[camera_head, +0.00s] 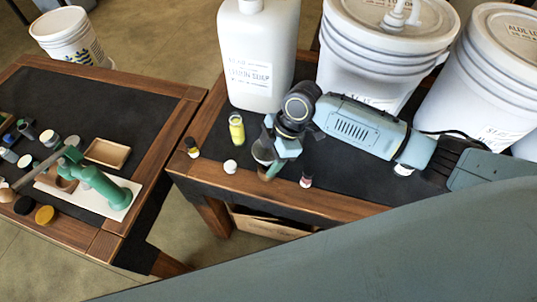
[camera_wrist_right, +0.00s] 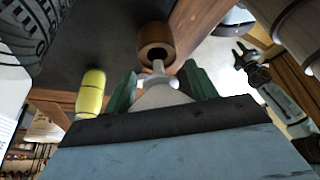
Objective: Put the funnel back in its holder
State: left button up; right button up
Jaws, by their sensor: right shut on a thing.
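My right gripper (camera_head: 268,158) is shut on the grey funnel (camera_head: 262,150), near the front edge of the right table. In the right wrist view the funnel (camera_wrist_right: 160,94) sits between the green fingers (camera_wrist_right: 160,88), its narrow stem pointing toward the round wooden holder (camera_wrist_right: 155,53). The stem tip overlaps the holder's rim in this view; I cannot tell whether it touches. In the head view the gripper mostly hides the holder. What looks like my left gripper (camera_wrist_right: 242,52) shows small at the right of the wrist view, away from the funnel; its jaw opening is unclear.
A yellow bottle (camera_head: 237,128), a white-capped jar (camera_head: 230,167) and a dark red bottle (camera_head: 306,178) stand close around the right gripper. A large white jug (camera_head: 253,60) and white buckets (camera_head: 375,60) stand behind.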

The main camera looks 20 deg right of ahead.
jog(key=shift+f+b, duration=1.05)
jog(key=shift+f, duration=0.9)
dwell(0.5)
jog(key=o, duration=1.3)
jog(key=shift+o, duration=0.2)
jog(key=p+v, duration=0.2)
jog(key=v, duration=1.1)
jog(key=shift+r, duration=0.2)
